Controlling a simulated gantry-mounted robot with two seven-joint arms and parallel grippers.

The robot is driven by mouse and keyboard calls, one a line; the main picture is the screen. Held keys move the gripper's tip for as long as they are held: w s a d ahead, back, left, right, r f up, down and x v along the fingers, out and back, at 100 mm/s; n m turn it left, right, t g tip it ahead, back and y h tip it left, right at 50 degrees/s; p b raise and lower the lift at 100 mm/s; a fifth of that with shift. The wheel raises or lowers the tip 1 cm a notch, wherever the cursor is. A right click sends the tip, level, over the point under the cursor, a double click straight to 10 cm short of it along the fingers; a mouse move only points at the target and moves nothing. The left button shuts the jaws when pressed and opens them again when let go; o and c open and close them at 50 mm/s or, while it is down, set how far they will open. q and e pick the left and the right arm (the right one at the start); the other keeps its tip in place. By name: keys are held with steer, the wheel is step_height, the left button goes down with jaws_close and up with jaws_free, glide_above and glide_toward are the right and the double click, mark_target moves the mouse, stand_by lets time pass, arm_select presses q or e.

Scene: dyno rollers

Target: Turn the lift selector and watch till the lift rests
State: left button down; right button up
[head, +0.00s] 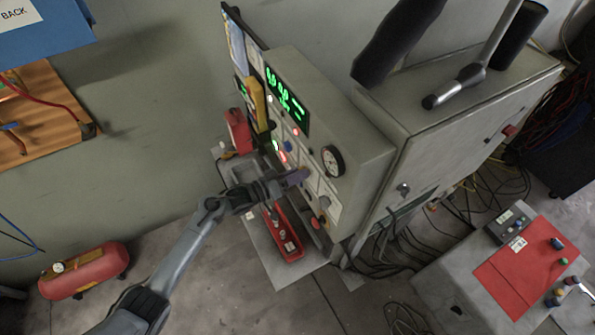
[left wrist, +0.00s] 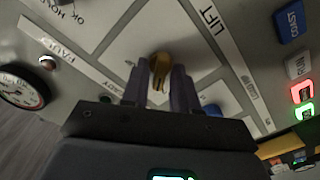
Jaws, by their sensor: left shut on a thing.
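The control panel (head: 345,120) stands on the front of a grey cabinet. My left gripper (head: 297,177) is at the panel's lower part, left of the round gauge in the head view. In the left wrist view, the left gripper (left wrist: 160,88) is shut on a gold-brown selector knob (left wrist: 160,66), one dark finger on either side. A strip marked LIFT (left wrist: 208,16) runs beside the knob's white-bordered plate. The fingers hide part of the knob, and its exact setting is unclear. I cannot make out the lift itself. My right gripper is not in view.
A green display (head: 287,100) is lit above the controls. A round gauge (head: 333,161) is near the gripper. A red tray (head: 284,236) lies below the panel. A red tank (head: 85,271) stands on the floor at left. Cables (head: 485,195) spread on the floor at right.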

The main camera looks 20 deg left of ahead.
arm_select(q)
steer(key=shift+n, duration=0.4)
steer(key=c, duration=1.2)
jaws_free()
steer(key=shift+o, duration=0.2)
steer(key=b+v, duration=0.1)
steer(key=v, duration=1)
steer(key=shift+b, duration=0.3)
